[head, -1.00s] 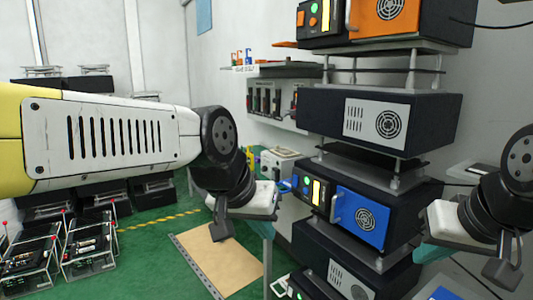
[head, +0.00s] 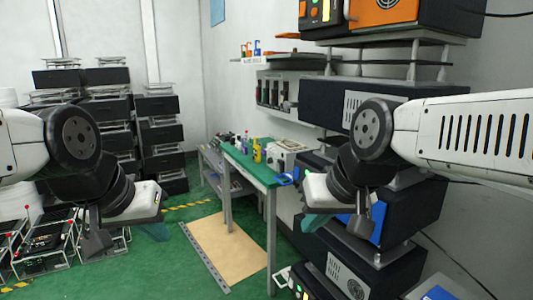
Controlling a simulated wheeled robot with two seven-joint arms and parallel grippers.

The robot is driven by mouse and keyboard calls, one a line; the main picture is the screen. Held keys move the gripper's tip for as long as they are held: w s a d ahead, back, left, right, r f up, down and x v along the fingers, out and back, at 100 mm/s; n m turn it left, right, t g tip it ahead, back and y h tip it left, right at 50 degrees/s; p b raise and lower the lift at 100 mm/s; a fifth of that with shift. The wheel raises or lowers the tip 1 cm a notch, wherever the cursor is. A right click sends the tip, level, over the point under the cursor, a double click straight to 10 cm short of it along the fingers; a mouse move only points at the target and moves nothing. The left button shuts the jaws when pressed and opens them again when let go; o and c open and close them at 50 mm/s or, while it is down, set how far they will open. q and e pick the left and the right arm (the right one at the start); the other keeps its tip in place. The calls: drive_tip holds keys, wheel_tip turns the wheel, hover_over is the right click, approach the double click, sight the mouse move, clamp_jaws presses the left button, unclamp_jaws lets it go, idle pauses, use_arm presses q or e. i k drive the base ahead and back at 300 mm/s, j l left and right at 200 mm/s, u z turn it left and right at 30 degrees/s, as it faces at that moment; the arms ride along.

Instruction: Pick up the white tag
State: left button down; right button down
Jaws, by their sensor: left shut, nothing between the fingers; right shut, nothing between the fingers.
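I cannot make out a white tag for certain in the head view. My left gripper (head: 154,231) hangs at the left above the green floor, its teal fingers pointing down, shut and empty. My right gripper (head: 314,222) is right of the middle, in front of the stack of dark machines, also shut and empty. It and its arm hide part of the blue-fronted machine (head: 360,228). Both grippers look apart from any object.
A green-topped workbench (head: 249,168) with small bottles and a white device (head: 288,154) stands in the middle. A tan mat (head: 225,250) lies on the floor. Dark boxes (head: 162,133) are stacked at the back left. Open green floor lies between.

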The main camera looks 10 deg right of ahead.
sight(238, 145)
drive_tip(key=z, duration=4.4)
drive_tip(key=u, duration=4.4)
drive_tip(key=i+j+u, duration=0.2)
drive_tip(key=i, duration=1.15)
drive_tip(key=l, duration=0.1)
